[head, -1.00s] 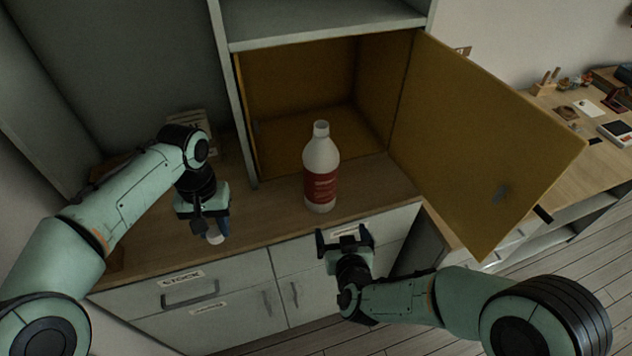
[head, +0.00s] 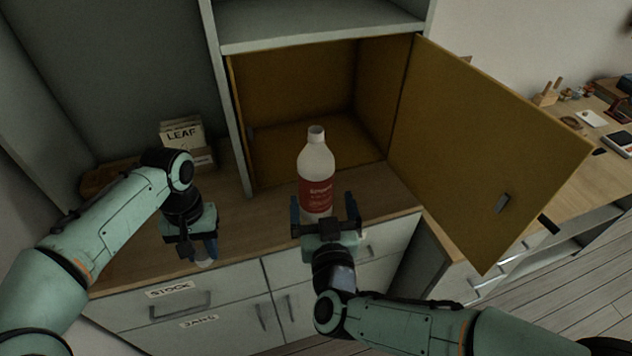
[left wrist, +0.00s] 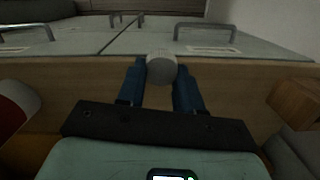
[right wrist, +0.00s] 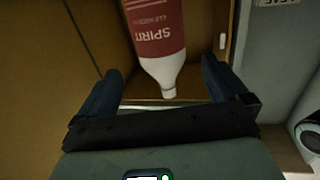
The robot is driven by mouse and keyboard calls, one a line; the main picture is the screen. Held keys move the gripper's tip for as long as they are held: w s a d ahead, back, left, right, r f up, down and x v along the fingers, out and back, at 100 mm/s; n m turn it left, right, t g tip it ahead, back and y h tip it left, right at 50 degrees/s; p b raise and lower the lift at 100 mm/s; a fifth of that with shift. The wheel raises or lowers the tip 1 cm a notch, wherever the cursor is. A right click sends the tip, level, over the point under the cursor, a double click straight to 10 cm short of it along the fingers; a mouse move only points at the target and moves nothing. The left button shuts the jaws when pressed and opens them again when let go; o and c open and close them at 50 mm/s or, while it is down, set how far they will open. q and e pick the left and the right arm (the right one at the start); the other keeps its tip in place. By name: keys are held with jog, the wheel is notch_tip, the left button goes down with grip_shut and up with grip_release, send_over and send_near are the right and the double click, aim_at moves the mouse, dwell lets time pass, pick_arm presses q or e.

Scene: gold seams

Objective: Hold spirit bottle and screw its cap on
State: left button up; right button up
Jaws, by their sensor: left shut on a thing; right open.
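The spirit bottle (head: 316,165) is white with a red label and stands upright on the wooden counter in front of the open cabinet. Its neck is bare. My right gripper (head: 325,208) is open just in front of the bottle, its fingers spread to either side of the lower label in the head view. In the right wrist view the bottle (right wrist: 160,45) appears neck down between the open fingers; no contact shows. My left gripper (head: 200,250) is shut on the white cap (left wrist: 161,68), near the counter's front edge, left of the bottle.
The yellow cabinet door (head: 485,150) stands open to the right. A box marked LEAF (head: 182,133) stands at the back left, behind my left arm. Drawers (head: 185,300) lie below the counter edge. A side desk with small items (head: 590,118) is at the far right.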

aim_at(318, 182)
pick_arm(q)
jog(key=shift+r, duration=0.15)
pick_arm(e)
jog(key=w, duration=0.5)
jog(key=shift+w+a+f, duration=0.1)
jog(key=shift+a+f, duration=0.05)
jog(key=shift+a, duration=0.2)
jog(key=shift+w, duration=0.1)
pick_arm(q)
jog(key=shift+w+r+p, duration=0.15)
jog(key=shift+r+p, duration=0.25)
jog(key=shift+p, duration=0.1)
pick_arm(e)
jog(key=w, duration=0.5)
jog(key=shift+w+a, duration=0.15)
jog(key=shift+a, duration=0.15)
jog(key=c, duration=1.1)
jog(key=shift+r, duration=0.3)
jog(key=c, duration=0.4)
jog(key=shift+r, duration=0.1)
